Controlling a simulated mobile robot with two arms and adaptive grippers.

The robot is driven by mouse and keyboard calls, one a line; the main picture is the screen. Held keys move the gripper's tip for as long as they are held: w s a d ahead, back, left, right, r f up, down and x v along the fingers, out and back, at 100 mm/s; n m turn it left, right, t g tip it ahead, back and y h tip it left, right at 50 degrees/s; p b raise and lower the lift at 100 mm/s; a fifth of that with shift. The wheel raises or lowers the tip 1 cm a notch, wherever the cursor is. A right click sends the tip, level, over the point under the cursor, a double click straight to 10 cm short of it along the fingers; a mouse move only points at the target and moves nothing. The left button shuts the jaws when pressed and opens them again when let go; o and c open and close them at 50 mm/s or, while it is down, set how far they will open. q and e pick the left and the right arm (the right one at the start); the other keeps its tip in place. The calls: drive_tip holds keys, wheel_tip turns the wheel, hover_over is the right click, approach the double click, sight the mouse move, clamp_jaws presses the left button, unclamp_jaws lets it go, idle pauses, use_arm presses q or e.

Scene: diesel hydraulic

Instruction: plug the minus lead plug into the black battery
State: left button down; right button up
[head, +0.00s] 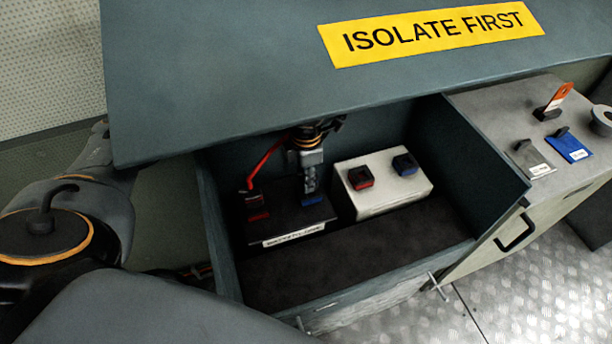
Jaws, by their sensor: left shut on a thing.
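The black battery (290,229) stands in the left part of the open box, with a pale label on its front edge. At its left end is a red terminal with a dark plug (253,198) and a red lead (265,163) rising from it. At its right end is a blue terminal (316,201). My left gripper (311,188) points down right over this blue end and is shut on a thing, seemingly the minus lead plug. The fingers hide most of the plug, so I cannot tell whether it is seated. My right gripper is out of view.
A white battery (385,197) with a red and a blue terminal stands to the right in the box. A raised lid (230,75) marked "ISOLATE FIRST" overhangs my gripper. The box's right wall (470,150) is close. A grey cabinet (500,105) with switches stands right.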

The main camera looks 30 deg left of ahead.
use_arm(q)
drive_tip(key=shift+f, duration=0.25)
drive_tip(key=c, duration=1)
unclamp_jaws()
wheel_tip(320, 180, up, 12)
